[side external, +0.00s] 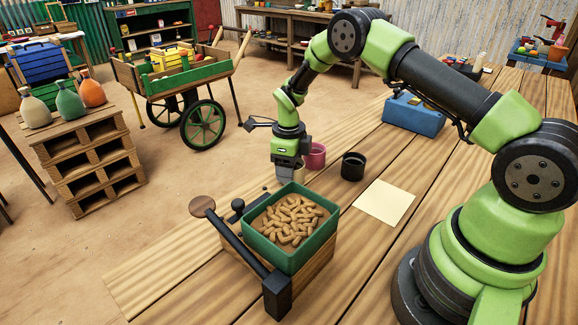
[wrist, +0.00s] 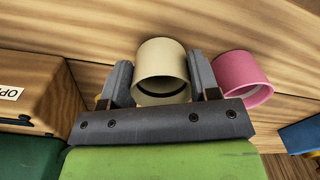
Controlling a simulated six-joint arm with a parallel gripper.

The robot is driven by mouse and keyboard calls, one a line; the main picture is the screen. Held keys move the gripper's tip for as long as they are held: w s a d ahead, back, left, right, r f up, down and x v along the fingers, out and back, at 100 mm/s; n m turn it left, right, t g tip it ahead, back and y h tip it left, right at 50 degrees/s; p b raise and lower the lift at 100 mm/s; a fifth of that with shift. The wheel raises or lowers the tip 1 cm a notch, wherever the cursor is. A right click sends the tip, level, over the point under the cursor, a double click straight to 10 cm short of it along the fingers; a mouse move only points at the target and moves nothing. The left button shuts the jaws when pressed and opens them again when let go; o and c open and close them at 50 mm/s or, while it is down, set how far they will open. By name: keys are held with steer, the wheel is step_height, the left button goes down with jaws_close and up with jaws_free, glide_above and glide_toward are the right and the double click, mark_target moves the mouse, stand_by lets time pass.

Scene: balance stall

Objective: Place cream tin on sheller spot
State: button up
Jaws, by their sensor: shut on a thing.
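The cream tin (wrist: 160,62) is between the two fingers of my gripper (wrist: 162,82) in the wrist view, with its open end showing. In the side external view my gripper (side external: 287,170) points down just behind the green tray of peanuts (side external: 262,243), and the tin is mostly hidden there. The tray sits on a wooden box with a black lever arm (side external: 243,246) ending in a round wooden knob. I cannot tell which mark is the sheller spot; a pale square sheet (side external: 384,203) lies bare on the table.
A pink tin (side external: 315,156) stands close beside my gripper, and shows right of the cream tin in the wrist view (wrist: 243,78). A black tin (side external: 353,167) stands further right. A blue box (side external: 413,116) is behind. The front left table is clear.

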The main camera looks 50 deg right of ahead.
steer(key=shift+f, duration=0.15)
steer(key=o, duration=1)
steer(key=s+a+r+n+t, duration=0.15)
steer(key=r+n, duration=0.25)
steer(key=r, duration=0.6)
steer(key=s+a+r+n+t, duration=0.1)
steer(key=s+a+r+n, duration=0.15)
steer(key=r, duration=0.85)
steer(key=s+a+r+n+t, duration=0.1)
steer(key=s+r+n, duration=0.2)
steer(key=s+n, duration=0.1)
steer(key=s+a+r+n+t+y, duration=0.1)
steer(key=s+r+n, duration=0.2)
steer(key=s+n, duration=0.2)
steer(key=s+a+r+n+t, duration=0.1)
steer(key=s+a+r+n, duration=0.1)
steer(key=s+r+n, duration=0.1)
steer(key=shift+s+r+n+y, duration=0.2)
steer(key=shift+s+n+y, duration=0.1)
steer(key=shift+s+n, duration=0.6)
steer(key=shift+o, duration=0.4)
steer(key=s+a+n+t, duration=0.1)
steer(key=s+n, duration=0.6)
steer(key=shift+a+f+t+y, duration=0.2)
steer(key=shift+f+t+y, duration=0.15)
steer(key=shift+f, duration=0.1)
